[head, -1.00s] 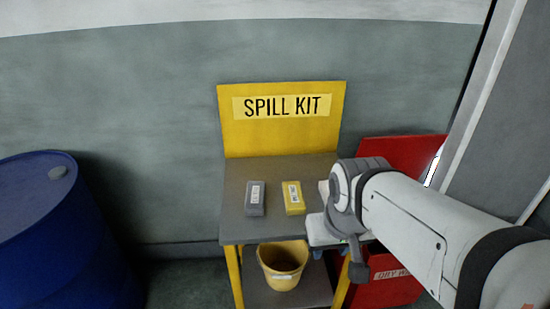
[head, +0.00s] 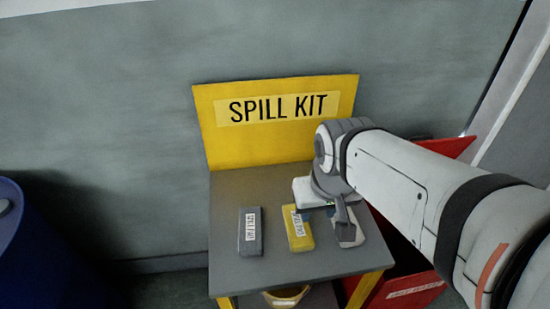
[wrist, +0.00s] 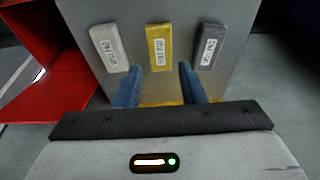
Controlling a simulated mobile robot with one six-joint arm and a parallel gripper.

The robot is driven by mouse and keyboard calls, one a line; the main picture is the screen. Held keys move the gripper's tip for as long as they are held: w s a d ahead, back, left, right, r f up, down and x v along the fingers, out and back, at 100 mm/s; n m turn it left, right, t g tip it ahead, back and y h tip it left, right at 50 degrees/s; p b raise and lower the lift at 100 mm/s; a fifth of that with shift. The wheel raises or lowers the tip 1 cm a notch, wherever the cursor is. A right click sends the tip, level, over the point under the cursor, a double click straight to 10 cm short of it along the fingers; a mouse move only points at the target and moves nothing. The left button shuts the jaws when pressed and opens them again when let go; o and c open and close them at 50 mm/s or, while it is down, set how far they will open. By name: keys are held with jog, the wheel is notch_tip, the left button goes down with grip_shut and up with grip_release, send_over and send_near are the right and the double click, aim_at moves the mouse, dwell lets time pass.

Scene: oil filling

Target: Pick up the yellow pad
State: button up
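The yellow pad (head: 298,229) lies flat on the grey table top (head: 228,187), between a grey pad (head: 250,231) on its left and a white pad (head: 347,229) on its right. In the wrist view the yellow pad (wrist: 159,47) is straight ahead, between and beyond the two blue fingers of my gripper (wrist: 158,82). The fingers are apart with nothing between them. In the head view my wrist covers the right part of the table and the fingers are mostly hidden.
A yellow board (head: 275,122) reading SPILL KIT stands at the table's back edge. A yellow bucket (head: 286,297) is under the table. A red bin (head: 408,292) stands right of the table, and a blue drum (head: 35,255) is at the left.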

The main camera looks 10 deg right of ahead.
aim_at(298, 223)
jog(key=shift+s, duration=0.1)
jog(key=shift+o, duration=1)
jog(key=shift+d, duration=0.1)
jog(key=o, duration=0.7)
jog(key=shift+g, duration=0.8)
jog(key=w+f+b, duration=0.4)
jog(key=w+f, duration=0.4)
jog(key=shift+w+f, duration=0.3)
jog(key=shift+w, duration=0.05)
jog(key=shift+o, duration=1.1)
jog(key=shift+g, duration=0.6)
jog(key=w+f+b, duration=0.1)
jog(key=w+f, duration=0.1)
jog(key=w+f+b, duration=0.1)
jog(key=f, duration=0.2)
jog(key=w+f, duration=0.2)
jog(key=shift+w+f+b, duration=0.3)
jog(key=shift+f+b, duration=0.05)
jog(key=shift+b, duration=0.05)
jog(key=shift+w+f, duration=0.2)
jog(key=shift+f, duration=0.55)
jog(key=shift+s+d+f, duration=0.15)
jog(key=shift+f, duration=1.6)
jog(key=shift+s+d+f, duration=0.1)
jog(key=shift+s+f, duration=0.05)
jog(key=shift+f, duration=1.55)
